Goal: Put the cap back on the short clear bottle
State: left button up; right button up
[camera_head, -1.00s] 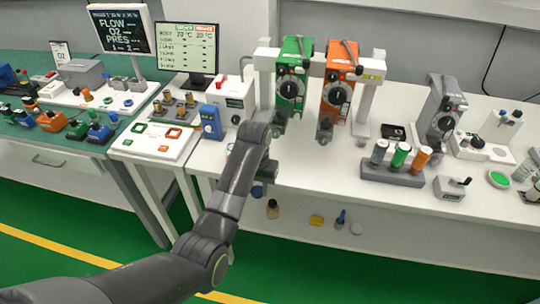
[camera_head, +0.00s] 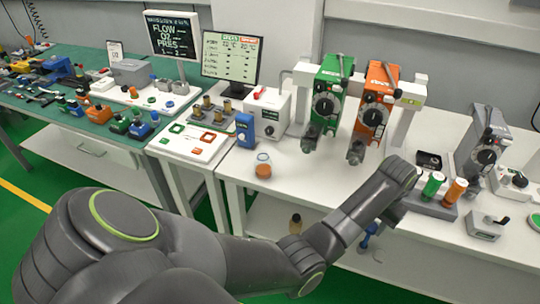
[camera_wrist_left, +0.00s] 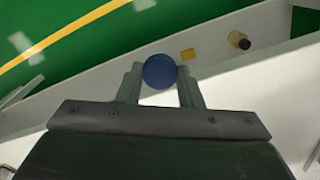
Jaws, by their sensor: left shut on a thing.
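A short clear bottle (camera_head: 263,166) with orange contents stands upright on the white bench, near its front edge and left of the green pump. I see no cap on it. My left gripper (camera_wrist_left: 159,75) is shut on a round blue cap (camera_wrist_left: 159,70), seen between its fingertips in the left wrist view. In the head view my left arm reaches right across the bench front, its end by the tube rack. My right gripper is not in view.
A green pump (camera_head: 324,100) and an orange pump (camera_head: 375,105) stand behind. The tube rack (camera_head: 430,206) is partly covered by my arm. A blue device (camera_head: 245,130) stands left of the bottle. A small amber bottle (camera_head: 295,224) is on the lower shelf.

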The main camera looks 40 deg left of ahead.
aim_at(263, 164)
jog(key=k+j, duration=0.1)
jog(key=j, duration=0.25)
jog(key=k+j, duration=0.1)
jog(key=j, duration=0.25)
jog(key=k+j, duration=0.1)
jog(key=j, duration=0.3)
jog(key=k+j, duration=0.1)
jog(key=j, duration=0.25)
jog(key=k+j, duration=0.1)
jog(key=j, duration=0.25)
